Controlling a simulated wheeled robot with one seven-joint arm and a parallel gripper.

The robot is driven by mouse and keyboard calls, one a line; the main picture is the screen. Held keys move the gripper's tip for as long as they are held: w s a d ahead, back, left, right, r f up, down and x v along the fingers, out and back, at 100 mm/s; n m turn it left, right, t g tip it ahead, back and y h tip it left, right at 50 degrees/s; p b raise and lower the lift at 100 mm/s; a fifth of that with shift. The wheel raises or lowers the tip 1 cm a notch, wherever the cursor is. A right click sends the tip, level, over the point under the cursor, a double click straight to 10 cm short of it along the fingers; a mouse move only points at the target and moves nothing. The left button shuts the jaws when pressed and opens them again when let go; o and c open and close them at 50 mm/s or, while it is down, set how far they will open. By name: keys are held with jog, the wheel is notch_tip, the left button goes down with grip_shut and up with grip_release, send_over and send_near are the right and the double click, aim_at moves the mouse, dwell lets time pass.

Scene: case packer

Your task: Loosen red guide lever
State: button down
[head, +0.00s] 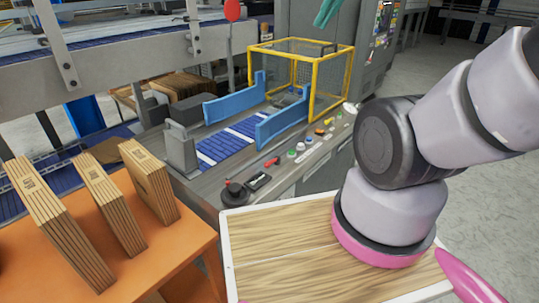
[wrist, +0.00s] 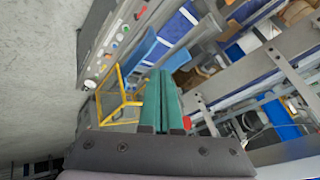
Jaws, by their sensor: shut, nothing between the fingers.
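A small red handle (head: 272,162) lies on the front ledge of the packing machine, close to a black box. A second small red piece (head: 228,182) sits by a black round knob at the ledge's left end. I cannot tell which of them is the guide lever. My gripper's teal fingers (head: 326,14) show at the top edge of the head view, high above and behind the ledge, far from both red parts. In the wrist view my gripper (wrist: 161,72) is shut, with its fingers together and empty.
Blue guide rails (head: 282,122) flank a blue conveyor (head: 226,143). A yellow-framed cage (head: 312,88) stands behind. Buttons (head: 300,146) line the ledge. Flat cartons (head: 60,225) stand on an orange table (head: 180,258). A wood-topped tray (head: 285,275) is in front.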

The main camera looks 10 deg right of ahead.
jog(key=w+d+f+n+g+h, duration=0.1)
jog(key=w+f+n, duration=0.2)
jog(key=w+f, duration=0.65)
jog(key=w+f+n+g+h, duration=0.1)
jog(key=w+f+n, duration=0.2)
jog(key=w+f, duration=0.7)
jog(key=w+a+f+n, duration=0.1)
jog(key=w+a+f, duration=0.1)
jog(key=f, duration=0.5)
jog(key=w+a+f+n+g+y, duration=0.1)
jog(key=w+f, duration=0.3)
jog(key=f, duration=0.4)
jog(key=w+a+f+n+g+y, duration=0.1)
jog(key=w+a+f+n, duration=0.2)
jog(key=f, duration=0.5)
jog(key=shift+w+a, duration=0.2)
jog(key=shift+w, duration=0.3)
jog(key=shift+f, duration=0.15)
